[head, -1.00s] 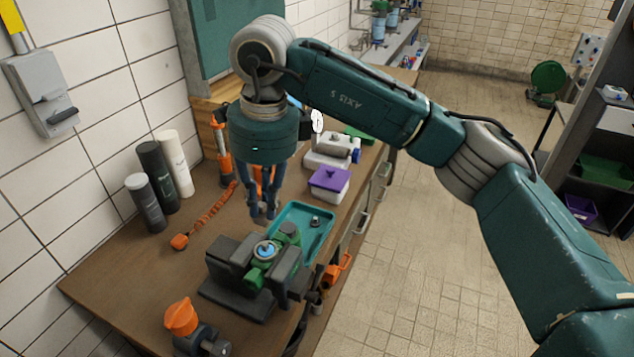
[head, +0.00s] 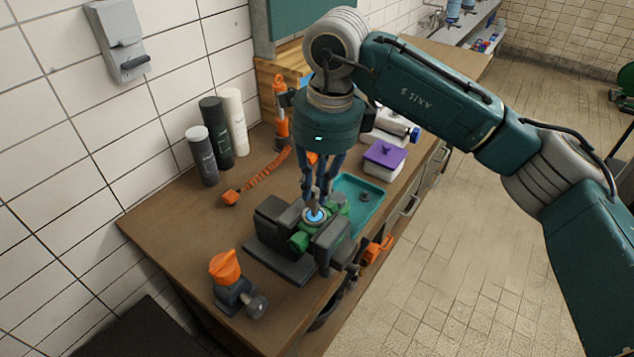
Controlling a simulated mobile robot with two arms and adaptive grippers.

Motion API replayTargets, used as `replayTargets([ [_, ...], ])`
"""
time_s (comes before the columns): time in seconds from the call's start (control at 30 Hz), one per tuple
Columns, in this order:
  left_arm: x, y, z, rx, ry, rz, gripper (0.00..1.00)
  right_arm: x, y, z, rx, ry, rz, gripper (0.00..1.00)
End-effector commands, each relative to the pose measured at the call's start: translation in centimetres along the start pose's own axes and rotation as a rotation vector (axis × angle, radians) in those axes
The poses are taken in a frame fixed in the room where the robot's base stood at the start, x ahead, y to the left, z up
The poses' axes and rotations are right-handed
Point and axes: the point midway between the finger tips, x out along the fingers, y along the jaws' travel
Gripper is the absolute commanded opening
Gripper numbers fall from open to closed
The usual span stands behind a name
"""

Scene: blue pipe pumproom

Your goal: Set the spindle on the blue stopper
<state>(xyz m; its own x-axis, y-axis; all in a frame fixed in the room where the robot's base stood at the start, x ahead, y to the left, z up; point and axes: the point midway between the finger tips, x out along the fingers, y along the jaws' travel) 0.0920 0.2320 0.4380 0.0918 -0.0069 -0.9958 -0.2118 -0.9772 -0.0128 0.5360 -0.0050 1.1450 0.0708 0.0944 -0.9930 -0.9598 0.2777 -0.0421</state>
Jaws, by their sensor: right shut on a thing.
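The blue stopper (head: 315,215) sits in the round opening at the top of a green valve body (head: 299,241), which is held between the dark jaws of a vise (head: 272,222) on the bench. My right gripper (head: 317,188) comes down from above, directly over the stopper. It is shut on the spindle (head: 313,204), a thin grey piece mostly hidden by the fingers. The spindle's lower end is at the stopper; I cannot tell whether it touches or hovers just above. My left gripper is not in view.
A teal tray (head: 374,189) with a dark round part (head: 365,197) lies behind the vise. A purple-lidded box (head: 384,158) stands beyond it. An orange-capped fitting (head: 227,272) stands at the front. Three cylinders (head: 217,132) stand by the wall.

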Motion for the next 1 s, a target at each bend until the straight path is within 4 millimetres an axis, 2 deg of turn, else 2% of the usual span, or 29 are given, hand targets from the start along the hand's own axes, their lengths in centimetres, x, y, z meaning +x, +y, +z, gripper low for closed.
replayTargets([
  [1.0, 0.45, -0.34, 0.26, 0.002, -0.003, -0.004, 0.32, -0.08, -0.05, -0.01, 0.0, 0.0, 0.0, 0.0],
])
